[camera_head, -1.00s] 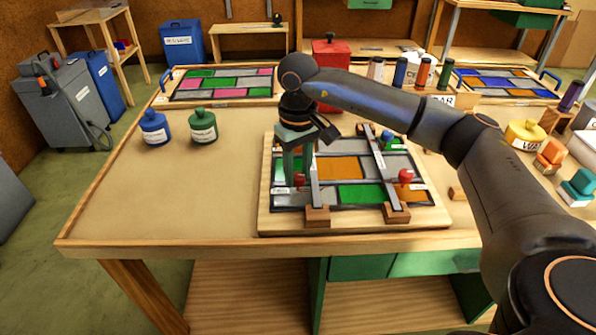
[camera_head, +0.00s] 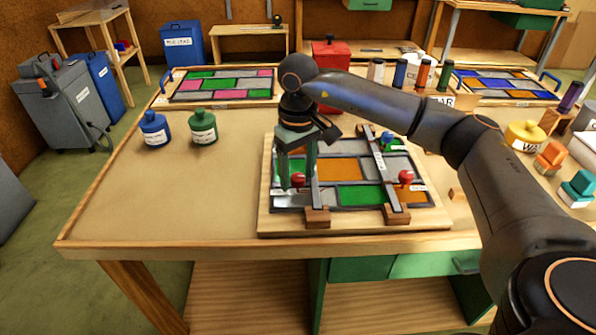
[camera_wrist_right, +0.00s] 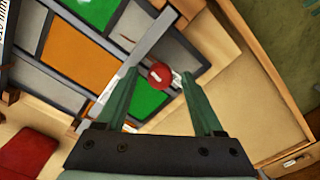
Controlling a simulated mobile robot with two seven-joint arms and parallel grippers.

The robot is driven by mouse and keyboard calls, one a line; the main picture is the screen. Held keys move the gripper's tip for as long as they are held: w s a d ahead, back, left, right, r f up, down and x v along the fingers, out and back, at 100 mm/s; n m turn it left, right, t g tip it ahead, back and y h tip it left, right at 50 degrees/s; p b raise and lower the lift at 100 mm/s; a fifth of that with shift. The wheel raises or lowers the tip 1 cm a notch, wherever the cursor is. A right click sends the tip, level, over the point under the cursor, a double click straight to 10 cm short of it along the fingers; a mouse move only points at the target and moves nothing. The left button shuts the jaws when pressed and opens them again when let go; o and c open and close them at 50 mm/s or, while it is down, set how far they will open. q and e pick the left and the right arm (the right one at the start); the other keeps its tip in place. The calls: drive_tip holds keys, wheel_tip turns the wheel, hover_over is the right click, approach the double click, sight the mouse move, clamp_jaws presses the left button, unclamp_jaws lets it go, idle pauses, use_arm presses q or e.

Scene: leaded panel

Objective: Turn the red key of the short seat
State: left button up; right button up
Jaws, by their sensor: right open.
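The leaded panel (camera_head: 351,195) lies on a pale board on the workbench, with two bars across it. One red key (camera_head: 298,179) is at the left bar (camera_head: 315,193). Another red key (camera_head: 405,177) is at the right bar (camera_head: 377,158), with a blue key (camera_head: 387,136) at its far end. Bar labels are too small to read, so I cannot tell which is the short seat. My right gripper (camera_head: 298,184) points down, open, at the left red key. In the right wrist view this key (camera_wrist_right: 160,75) shows between the separated fingertips (camera_wrist_right: 159,84). My left gripper is out of view.
Blue (camera_head: 154,130) and green (camera_head: 202,127) bottles stand left of the panel. A red canister (camera_head: 331,68), several upright rolls and two other panels (camera_head: 222,84) (camera_head: 505,84) are behind. A yellow pot (camera_head: 525,134) is at right.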

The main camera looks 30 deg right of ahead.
sight(298, 176)
wheel_tip(298, 176, up, 12)
drive_tip(key=p, duration=0.1)
drive_tip(key=shift+r, duration=0.25)
idle(0.7)
